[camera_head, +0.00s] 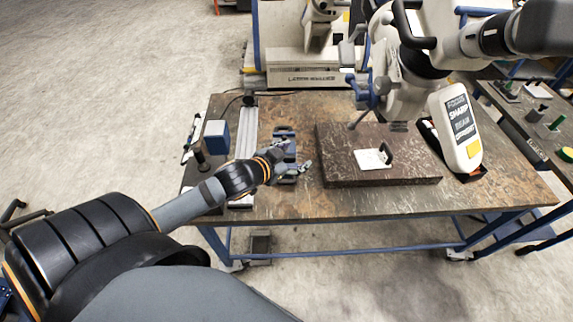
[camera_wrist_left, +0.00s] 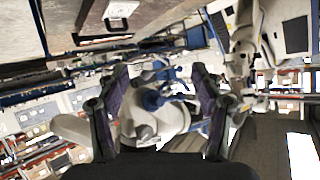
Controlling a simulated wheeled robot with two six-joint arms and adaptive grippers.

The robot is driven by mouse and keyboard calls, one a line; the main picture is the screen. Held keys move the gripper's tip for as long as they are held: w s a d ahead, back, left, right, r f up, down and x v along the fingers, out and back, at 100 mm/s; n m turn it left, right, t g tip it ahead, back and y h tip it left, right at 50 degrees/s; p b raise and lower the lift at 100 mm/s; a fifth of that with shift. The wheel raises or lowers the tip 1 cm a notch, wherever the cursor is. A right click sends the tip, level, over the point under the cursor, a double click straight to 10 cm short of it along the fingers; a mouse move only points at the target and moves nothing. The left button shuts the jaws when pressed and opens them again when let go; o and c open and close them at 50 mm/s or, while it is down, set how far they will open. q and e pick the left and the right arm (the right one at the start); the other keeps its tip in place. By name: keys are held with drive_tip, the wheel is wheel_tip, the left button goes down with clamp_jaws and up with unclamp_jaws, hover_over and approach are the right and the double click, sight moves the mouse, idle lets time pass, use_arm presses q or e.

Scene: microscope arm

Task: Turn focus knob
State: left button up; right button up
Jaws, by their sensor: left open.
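The microscope (camera_head: 405,92) hangs over the right half of the workbench, white with dark and blue parts. Blue knob-like parts (camera_head: 361,92) sit on its left side; which one is the focus knob I cannot tell for sure. My left gripper (camera_head: 294,156) is open and empty, left of the microscope and apart from it. In the left wrist view my left gripper (camera_wrist_left: 160,72) has its fingers spread wide, with a blue part (camera_wrist_left: 152,100) of the microscope seen between them, farther off. My right gripper is not in view.
A dark stone slab (camera_head: 340,172) with a white slide plate (camera_head: 371,160) lies below the microscope on the workbench (camera_head: 300,212). A white panel (camera_head: 458,130) labelled FOCUS, SHARP, BEAM CURRENT stands at the right. A blue box (camera_head: 216,136) and a metal rail (camera_head: 247,125) are at the left.

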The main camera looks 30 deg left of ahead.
use_arm(q)
drive_tip(key=s+f, duration=0.1)
drive_tip(key=a+f+g+y, duration=0.1)
drive_tip(key=shift+s+f+n, duration=0.4)
drive_tip(key=shift+s, duration=0.1)
drive_tip(key=shift+g, duration=0.3)
